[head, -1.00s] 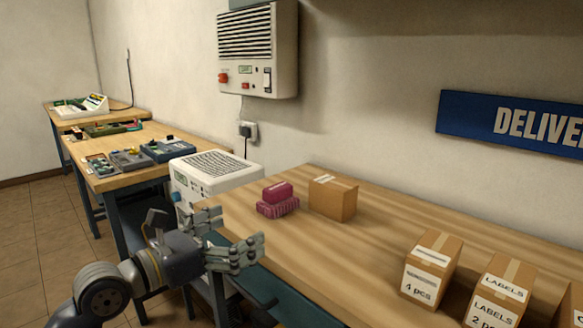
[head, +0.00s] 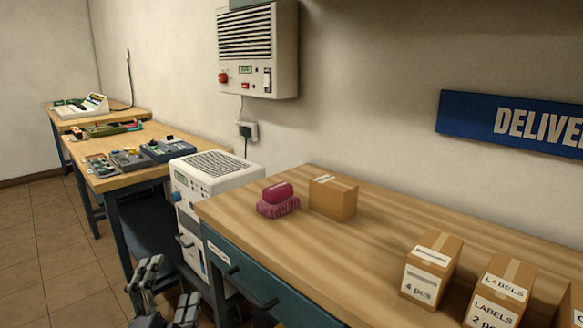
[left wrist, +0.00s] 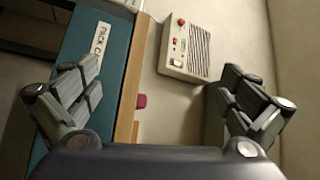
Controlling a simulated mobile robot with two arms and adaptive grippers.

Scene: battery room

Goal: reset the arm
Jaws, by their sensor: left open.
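My left gripper (head: 166,298) is low in the head view, left of the near workbench and below its top. Its two fingers are apart with nothing between them. In the left wrist view my left gripper (left wrist: 165,105) is open and empty, with the bench's teal front and the wall unit beyond it. The lower part of the arm is cut off by the frame's bottom edge. My right gripper is not in view.
The near wooden workbench (head: 390,238) holds a pink brush-like block (head: 278,203) and several cardboard boxes (head: 333,199). A white machine (head: 215,172) stands at its left end. Another bench (head: 115,178) with devices stands further left. Open tiled floor (head: 40,250) lies at left.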

